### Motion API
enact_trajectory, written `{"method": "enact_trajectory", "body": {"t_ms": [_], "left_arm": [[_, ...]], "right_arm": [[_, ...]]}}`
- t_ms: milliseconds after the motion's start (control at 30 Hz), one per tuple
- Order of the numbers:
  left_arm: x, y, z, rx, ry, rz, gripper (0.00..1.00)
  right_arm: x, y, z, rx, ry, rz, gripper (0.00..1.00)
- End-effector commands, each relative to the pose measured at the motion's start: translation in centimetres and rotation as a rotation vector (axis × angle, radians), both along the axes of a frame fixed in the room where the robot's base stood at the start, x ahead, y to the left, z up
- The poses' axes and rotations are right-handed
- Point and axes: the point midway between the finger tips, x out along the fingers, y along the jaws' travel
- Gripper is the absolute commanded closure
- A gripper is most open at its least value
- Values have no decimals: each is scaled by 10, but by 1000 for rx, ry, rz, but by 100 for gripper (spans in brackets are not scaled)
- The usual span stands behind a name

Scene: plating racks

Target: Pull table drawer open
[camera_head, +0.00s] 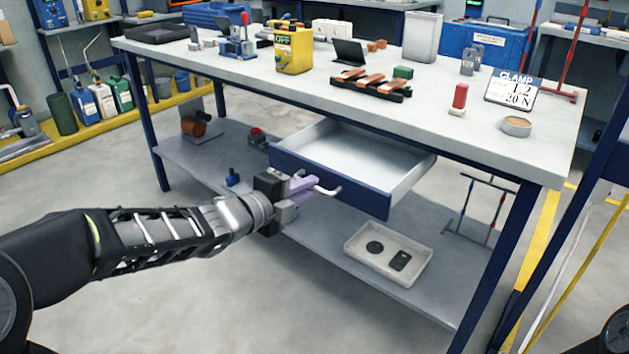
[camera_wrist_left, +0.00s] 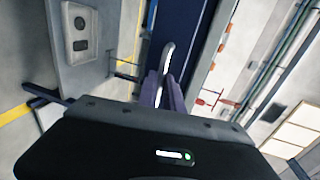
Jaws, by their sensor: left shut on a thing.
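The table drawer (camera_head: 345,185) is pulled out from under the white table top (camera_head: 455,118), and its white inside shows empty. Its blue front faces me and carries a light metal handle (camera_head: 328,190). My left gripper (camera_head: 312,187), with purple fingers, is at the handle and shut on it. In the left wrist view the purple fingers (camera_wrist_left: 163,92) close around the handle (camera_wrist_left: 167,58), in front of the drawer's dark blue front (camera_wrist_left: 180,25). The fingers hide part of the handle. My right gripper is in neither view.
The table's lower shelf (camera_head: 335,235) holds a tray (camera_head: 362,257) with two dark items. A yellow can (camera_head: 293,48), a red-topped bottle (camera_head: 459,98), a round tin (camera_head: 516,126) and a clamp sign (camera_head: 513,90) stand on top. The floor in front is clear.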

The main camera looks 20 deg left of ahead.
Motion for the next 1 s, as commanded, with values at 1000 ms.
{"method": "enact_trajectory", "body": {"t_ms": [1000], "left_arm": [[-5, 2, 1, 0, -1, 0, 67]], "right_arm": [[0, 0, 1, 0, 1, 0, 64]]}}
